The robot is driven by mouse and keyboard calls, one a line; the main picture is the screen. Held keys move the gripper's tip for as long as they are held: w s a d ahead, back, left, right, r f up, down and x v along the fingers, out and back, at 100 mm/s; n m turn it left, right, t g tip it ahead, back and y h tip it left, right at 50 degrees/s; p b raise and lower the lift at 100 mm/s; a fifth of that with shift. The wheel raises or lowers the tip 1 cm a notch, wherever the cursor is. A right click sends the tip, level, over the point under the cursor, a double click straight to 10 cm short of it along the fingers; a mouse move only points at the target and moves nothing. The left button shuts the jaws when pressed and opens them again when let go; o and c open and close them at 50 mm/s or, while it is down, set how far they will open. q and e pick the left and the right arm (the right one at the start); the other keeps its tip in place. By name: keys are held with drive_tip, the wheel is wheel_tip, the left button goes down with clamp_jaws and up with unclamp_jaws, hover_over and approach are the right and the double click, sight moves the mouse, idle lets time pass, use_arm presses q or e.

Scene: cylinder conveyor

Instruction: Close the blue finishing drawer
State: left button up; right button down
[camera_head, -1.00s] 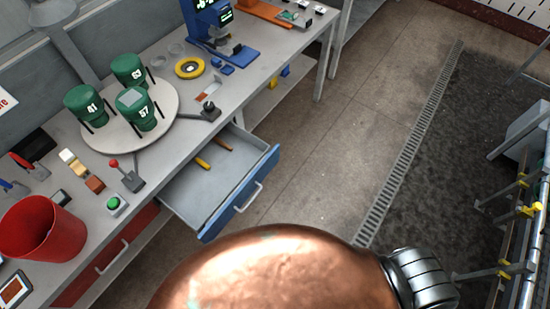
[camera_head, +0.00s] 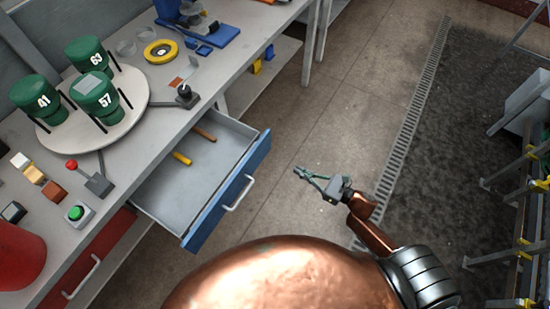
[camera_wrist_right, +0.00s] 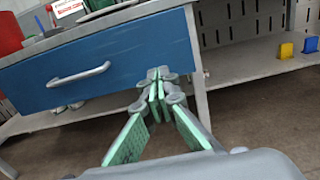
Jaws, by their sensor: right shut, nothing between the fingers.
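The blue drawer (camera_head: 206,224) is pulled far out from under the workbench, seen in the head view. Its grey tray holds a yellow-handled tool (camera_head: 182,159) and an orange-brown one (camera_head: 204,135). A silver bar handle (camera_head: 240,193) is on its front. My right gripper (camera_head: 299,172) is shut and empty, to the right of the drawer front and apart from it. In the right wrist view, the blue front (camera_wrist_right: 125,55) and handle (camera_wrist_right: 78,74) show ahead, with the fingertips (camera_wrist_right: 154,80) near the front's right end. My left gripper is not in view.
A round turntable with green canisters (camera_head: 97,96) stands on the bench. A red drawer (camera_head: 88,262) below the bench appears shut. The floor (camera_head: 290,130) right of the blue drawer is clear. A rack with yellow clips (camera_head: 525,250) stands far right.

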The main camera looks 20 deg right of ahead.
approach(262, 152)
drive_tip(key=x, duration=0.6)
drive_tip(key=shift+w+a+r+b, duration=0.1)
drive_tip(key=shift+w+a+b, duration=0.05)
drive_tip(key=shift+w+b, duration=0.2)
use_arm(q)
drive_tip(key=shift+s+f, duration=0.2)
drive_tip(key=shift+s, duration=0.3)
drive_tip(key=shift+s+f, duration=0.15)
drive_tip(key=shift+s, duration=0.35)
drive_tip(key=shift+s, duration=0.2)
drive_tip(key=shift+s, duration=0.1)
use_arm(e)
drive_tip(key=shift+w+a, duration=0.1)
drive_tip(key=shift+w, duration=0.05)
